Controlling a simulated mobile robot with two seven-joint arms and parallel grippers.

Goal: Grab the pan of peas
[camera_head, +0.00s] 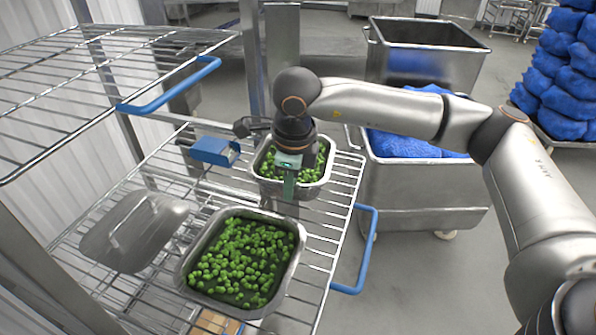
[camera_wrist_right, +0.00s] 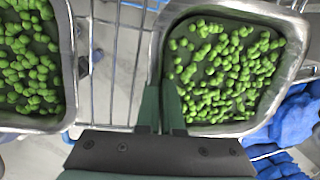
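Two steel pans of green peas are on the wire rack's lower shelf in the head view. The far pan (camera_head: 327,178) stands near the shelf's right edge; it also shows at right in the wrist view (camera_wrist_right: 283,17). The near pan (camera_head: 291,278) is closer to me, and its side shows at left in the wrist view (camera_wrist_right: 69,62). My right gripper (camera_head: 289,190) points down at the far pan's near rim. In the wrist view its green fingers (camera_wrist_right: 162,88) are close together, with the pan wall between them. My left gripper is not in view.
A steel lid (camera_head: 135,232) lies left of the near pan. A blue box (camera_head: 213,150) is left of the far pan. The rack's upper shelf (camera_head: 90,75) overhangs at left. A steel bin (camera_head: 420,200) with blue bags (camera_head: 405,143) stands right of the rack.

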